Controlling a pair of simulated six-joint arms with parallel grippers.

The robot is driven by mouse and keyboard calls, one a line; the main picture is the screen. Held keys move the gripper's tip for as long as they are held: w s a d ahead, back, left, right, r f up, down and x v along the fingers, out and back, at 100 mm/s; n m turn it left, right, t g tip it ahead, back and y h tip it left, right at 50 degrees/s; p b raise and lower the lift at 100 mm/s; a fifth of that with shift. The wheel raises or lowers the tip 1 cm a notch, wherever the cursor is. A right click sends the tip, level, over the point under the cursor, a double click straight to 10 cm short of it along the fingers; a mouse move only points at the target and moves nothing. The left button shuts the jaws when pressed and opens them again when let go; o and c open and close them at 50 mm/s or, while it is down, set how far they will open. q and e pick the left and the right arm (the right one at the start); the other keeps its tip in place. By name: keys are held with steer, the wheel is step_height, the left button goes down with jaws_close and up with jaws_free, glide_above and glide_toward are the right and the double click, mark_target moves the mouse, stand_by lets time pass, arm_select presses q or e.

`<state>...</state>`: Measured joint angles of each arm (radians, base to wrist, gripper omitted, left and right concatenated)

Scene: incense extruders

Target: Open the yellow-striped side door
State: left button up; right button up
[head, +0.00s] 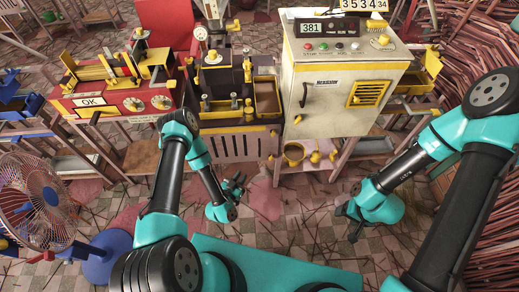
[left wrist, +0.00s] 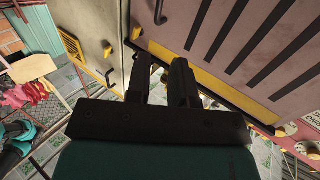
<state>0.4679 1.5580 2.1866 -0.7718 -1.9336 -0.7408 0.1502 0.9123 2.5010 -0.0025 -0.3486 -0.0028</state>
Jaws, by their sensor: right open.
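The cream cabinet's front door (head: 325,105) has a yellow slatted vent (head: 367,93) and a dark curved handle (head: 304,95). It looks shut. Left of it, the middle machine has a slotted panel (head: 238,146) with a yellow strip above; I cannot tell which is the named door. In the left wrist view, the slotted panel (left wrist: 235,45) and yellow vent (left wrist: 72,43) show beyond my fingers. My left gripper (head: 238,184) is low in front of the slotted panel. Its fingers (left wrist: 162,70) are apart and empty. My right gripper (head: 346,211) is open and empty below the cabinet.
A red machine marked OK (head: 110,98) stands at the left, with a fan (head: 38,200) in front of it. Yellow knobs and a round cup (head: 294,152) sit below the cabinet. Sticks are heaped at the right and scattered over the tiled floor (head: 295,225).

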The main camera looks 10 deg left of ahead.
arm_select(q)
steer(key=x, duration=1.7)
steer(key=shift+w+d, duration=0.1)
steer(key=shift+w, duration=0.1)
jaws_close()
